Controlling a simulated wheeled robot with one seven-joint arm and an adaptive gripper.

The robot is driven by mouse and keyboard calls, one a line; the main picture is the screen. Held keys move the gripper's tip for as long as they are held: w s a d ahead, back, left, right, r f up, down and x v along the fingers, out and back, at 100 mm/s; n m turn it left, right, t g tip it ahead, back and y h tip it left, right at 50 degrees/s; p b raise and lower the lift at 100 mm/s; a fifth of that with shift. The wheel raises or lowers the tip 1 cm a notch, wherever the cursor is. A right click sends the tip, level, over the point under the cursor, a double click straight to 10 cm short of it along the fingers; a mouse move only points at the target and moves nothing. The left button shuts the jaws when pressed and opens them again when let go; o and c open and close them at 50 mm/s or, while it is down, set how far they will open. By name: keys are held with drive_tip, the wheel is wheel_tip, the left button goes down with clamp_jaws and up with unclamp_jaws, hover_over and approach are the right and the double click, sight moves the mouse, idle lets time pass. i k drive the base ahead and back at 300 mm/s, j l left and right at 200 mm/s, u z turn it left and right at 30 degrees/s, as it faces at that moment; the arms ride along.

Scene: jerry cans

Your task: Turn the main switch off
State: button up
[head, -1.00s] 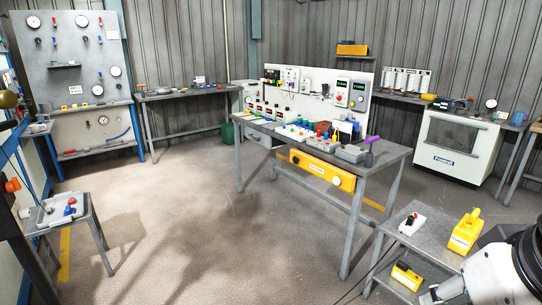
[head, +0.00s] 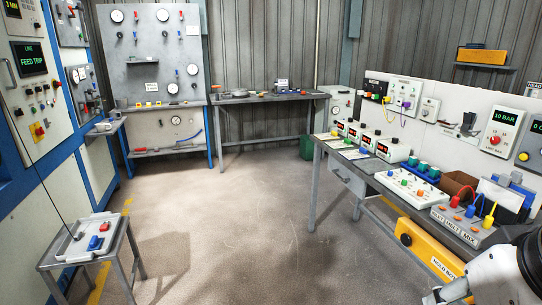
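A red knob on a yellow plate (head: 38,130), which looks like a main switch, sits low on the grey front of the tall cabinet at the left. Its exact position, on or off, is too small to read. Above it on the same cabinet is a dark display (head: 29,60) reading "LINE FEED TRIP" in green. A white part of my arm shows at the bottom right corner, well away from the cabinet.
A small grey table (head: 60,256) with a tray stands in front of the cabinet. A long workbench (head: 325,150) with control boxes runs along the right, with a yellow box (head: 430,258) beneath it. The floor between is clear.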

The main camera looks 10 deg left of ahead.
sight(40, 131)
drive_tip(key=i+j+u, duration=0.1)
drive_tip(key=i+u, duration=0.25)
drive_tip(key=i, duration=0.6)
drive_tip(key=i+l+u, duration=0.15)
drive_tip(key=i+u, duration=0.2)
drive_tip(key=i, duration=0.55)
drive_tip(key=i+u, duration=0.3)
drive_tip(key=i, duration=0.2)
drive_tip(key=i+u, duration=0.3)
drive_tip(key=i, duration=0.2)
drive_tip(key=i+l+u, duration=0.3)
drive_tip(key=i, duration=0.2)
drive_tip(key=i+j+u, duration=0.1)
drive_tip(key=i+u, duration=0.55)
drive_tip(key=i, duration=0.2)
